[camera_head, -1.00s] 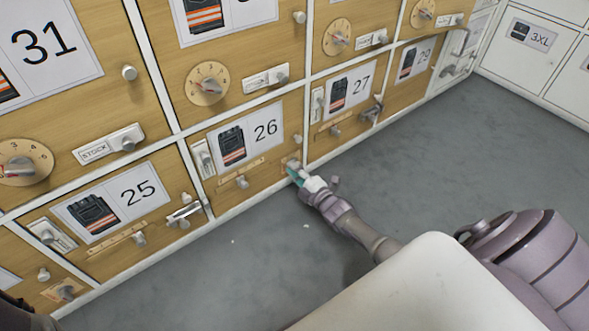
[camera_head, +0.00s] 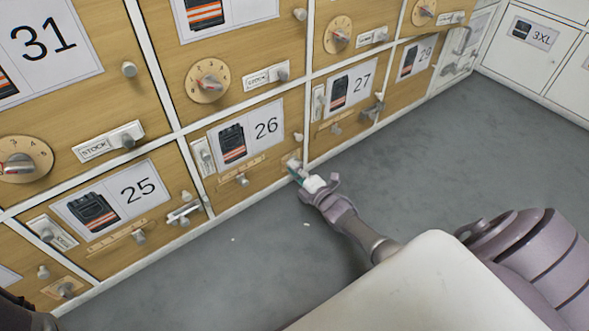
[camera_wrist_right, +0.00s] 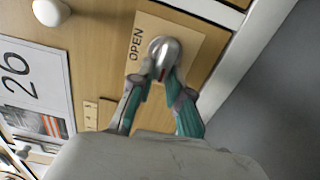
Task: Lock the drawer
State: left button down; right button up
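Drawer 26 (camera_head: 222,176) is a wooden front that looks flush with its frame, with a number card and a small pull. A metal lock knob (camera_wrist_right: 163,50) sits on a plate (camera_wrist_right: 190,40) marked OPEN at its lower right corner. My right gripper (camera_head: 297,173) is at that corner. In the right wrist view its two teal-padded fingertips (camera_wrist_right: 164,74) are closed on either side of the knob, which has a small red mark. The knob is mostly hidden by the gripper in the head view.
Drawer 25 (camera_head: 160,210) and drawer 27 (camera_head: 325,125) flank it, with pulls and latches standing out. Dials (camera_head: 207,81) and STOCK sliders (camera_head: 265,78) are above. A white knob (camera_wrist_right: 50,12) is close to the gripper.

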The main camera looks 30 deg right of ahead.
jog(key=o, duration=0.3)
jog(key=shift+w+a, duration=0.15)
jog(key=shift+a, duration=0.05)
jog(key=shift+d, duration=0.1)
jog(key=s, duration=0.8)
jog(key=s+d, duration=0.1)
jog(key=s, duration=0.3)
